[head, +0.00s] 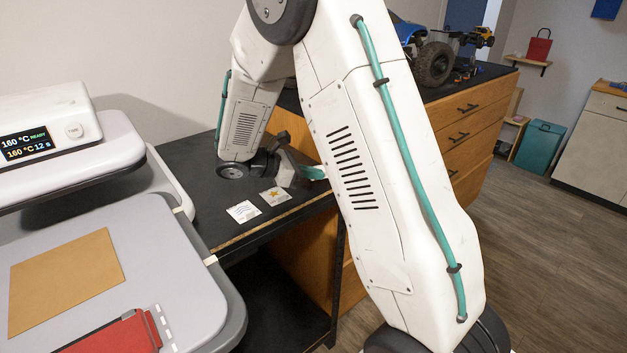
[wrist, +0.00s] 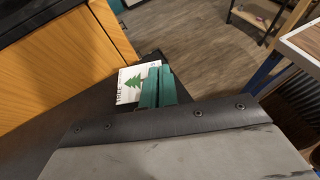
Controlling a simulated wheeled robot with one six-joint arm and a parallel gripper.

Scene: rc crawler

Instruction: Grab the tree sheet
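The tree sheet (wrist: 127,92) is a small white card with a dark green tree and the letters "TREE". In the wrist view it lies by a corner of the black table, partly covered by my gripper's fingers. My gripper (wrist: 159,85) has two teal fingers close together, over the right part of the sheet. Whether the sheet is between them or just beneath is not clear. In the head view my gripper (head: 314,173) is low at the black table's front edge, and my arm blocks much of it. The tree sheet is not visible there.
Two other sheets, one with blue wavy lines (head: 243,211) and one with a yellow star (head: 274,196), lie left of my gripper on the black table (head: 200,165). A heat press (head: 165,265) stands at left. Wooden drawers (head: 468,130) stand behind my arm.

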